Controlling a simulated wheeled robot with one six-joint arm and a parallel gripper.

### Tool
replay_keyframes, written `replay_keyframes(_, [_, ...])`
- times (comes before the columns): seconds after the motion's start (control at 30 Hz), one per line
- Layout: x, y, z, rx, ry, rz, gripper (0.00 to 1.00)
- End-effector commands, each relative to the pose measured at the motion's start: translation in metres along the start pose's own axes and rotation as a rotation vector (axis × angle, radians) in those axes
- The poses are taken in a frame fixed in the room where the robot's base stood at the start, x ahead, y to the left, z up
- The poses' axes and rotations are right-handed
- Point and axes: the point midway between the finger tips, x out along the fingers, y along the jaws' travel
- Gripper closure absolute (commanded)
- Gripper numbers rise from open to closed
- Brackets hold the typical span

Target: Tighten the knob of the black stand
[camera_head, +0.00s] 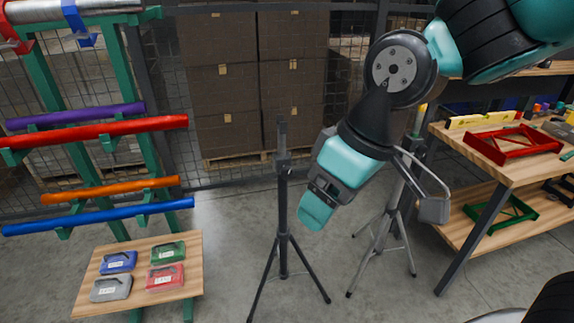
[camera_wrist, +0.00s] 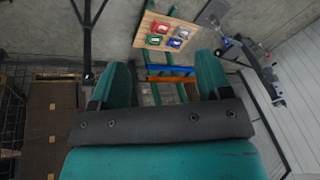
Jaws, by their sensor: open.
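The black stand (camera_head: 284,200) stands upright on the floor on spread tripod legs, in the middle of the head view. Its knob sits around the dark collar (camera_head: 283,160) near the top of the column, too small to make out clearly. My gripper (camera_head: 315,212) is to the right of the black stand, apart from it, pointing down and empty. In the wrist view my gripper (camera_wrist: 158,80) shows two teal fingers spread wide with nothing between them. Part of a dark stand (camera_wrist: 88,45) shows at the upper left there, outside the fingers.
A grey stand (camera_head: 392,215) stands behind my arm. At right is a workbench (camera_head: 512,178) with red and green frames. At left a green rack holds coloured tubes (camera_head: 100,131) above a small wooden table (camera_head: 190,250) with several cases. Stacked boxes (camera_head: 290,45) stand behind mesh.

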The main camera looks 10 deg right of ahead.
Motion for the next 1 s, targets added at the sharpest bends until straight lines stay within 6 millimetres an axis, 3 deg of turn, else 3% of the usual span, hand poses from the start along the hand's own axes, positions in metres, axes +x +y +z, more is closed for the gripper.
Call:
replay_keyframes(0.1, [0.007, 0.051, -0.066, -0.028, 0.044, 0.127, 0.29])
replay_keyframes(0.2, [0.025, 0.104, -0.115, -0.083, 0.078, 0.275, 0.29])
replay_keyframes(0.33, [0.057, 0.169, -0.164, -0.197, 0.089, 0.484, 0.29])
replay_keyframes(0.5, [0.106, 0.237, -0.204, -0.415, 0.049, 0.771, 0.29])
replay_keyframes(0.6, [0.134, 0.267, -0.215, -0.579, -0.001, 0.939, 0.29])
replay_keyframes(0.73, [0.169, 0.291, -0.214, -0.822, -0.094, 1.150, 0.29])
replay_keyframes(0.87, [0.201, 0.298, -0.198, -1.103, -0.214, 1.347, 0.29])
replay_keyframes(1.0, [0.228, 0.288, -0.166, -1.420, -0.357, 1.527, 0.29])
